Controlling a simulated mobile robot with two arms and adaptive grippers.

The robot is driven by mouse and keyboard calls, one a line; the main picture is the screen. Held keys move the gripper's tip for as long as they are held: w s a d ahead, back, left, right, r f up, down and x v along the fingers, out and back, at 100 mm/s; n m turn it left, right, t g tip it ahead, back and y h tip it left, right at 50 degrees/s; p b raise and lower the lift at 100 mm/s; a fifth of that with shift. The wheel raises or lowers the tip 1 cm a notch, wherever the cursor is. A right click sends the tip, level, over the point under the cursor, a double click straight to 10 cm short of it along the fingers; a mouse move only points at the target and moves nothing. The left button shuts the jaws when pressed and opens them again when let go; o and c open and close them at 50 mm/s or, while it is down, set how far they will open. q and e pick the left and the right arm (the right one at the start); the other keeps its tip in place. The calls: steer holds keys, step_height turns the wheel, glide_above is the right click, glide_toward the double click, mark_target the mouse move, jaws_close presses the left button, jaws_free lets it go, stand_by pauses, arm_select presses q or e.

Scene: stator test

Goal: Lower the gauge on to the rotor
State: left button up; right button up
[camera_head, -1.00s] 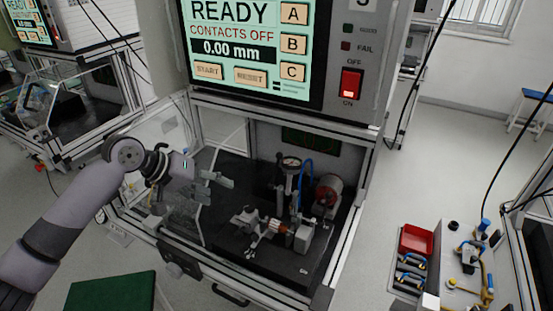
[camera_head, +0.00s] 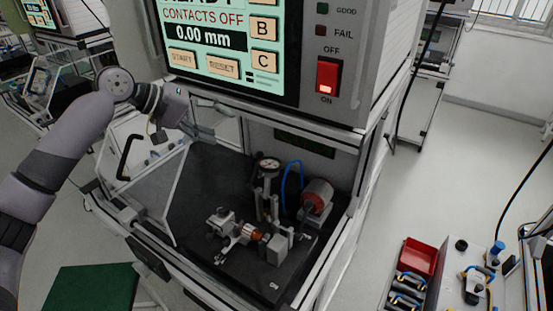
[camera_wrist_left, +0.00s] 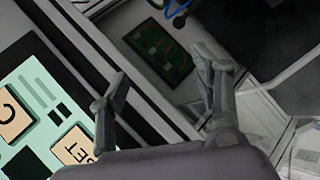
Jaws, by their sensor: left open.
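The gauge (camera_head: 268,165), a round white dial on an upright stand, is inside the test cabinet. The rotor (camera_head: 250,232), with a copper-orange part, lies across the fixture below and in front of the gauge. From this angle I cannot tell the gap between gauge and rotor. My left gripper (camera_head: 203,120) is at the upper left of the cabinet opening, just under the display box and well apart from the gauge. In the left wrist view its two fingers (camera_wrist_left: 160,100) are spread with nothing between them. My right gripper is not in view.
The display (camera_head: 215,45) reads "CONTACTS OFF" and 0.00 mm and overhangs the opening. A red motor-like part (camera_head: 317,195) and a blue hose (camera_head: 291,183) stand beside the gauge. The clear door (camera_head: 140,180) is at the left. A red bin (camera_head: 418,257) is at the lower right.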

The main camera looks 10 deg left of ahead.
arm_select(q)
steer(key=b, duration=0.6)
glide_toward(257, 157)
steer(key=a, duration=0.2)
steer(key=p+x, duration=0.2)
steer(key=x, duration=1)
steer(key=shift+d, duration=0.25)
steer(key=shift+s, duration=0.1)
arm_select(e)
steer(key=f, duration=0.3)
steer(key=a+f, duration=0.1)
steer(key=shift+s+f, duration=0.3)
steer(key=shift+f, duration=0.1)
arm_select(q)
steer(key=c, duration=0.8)
jaws_close()
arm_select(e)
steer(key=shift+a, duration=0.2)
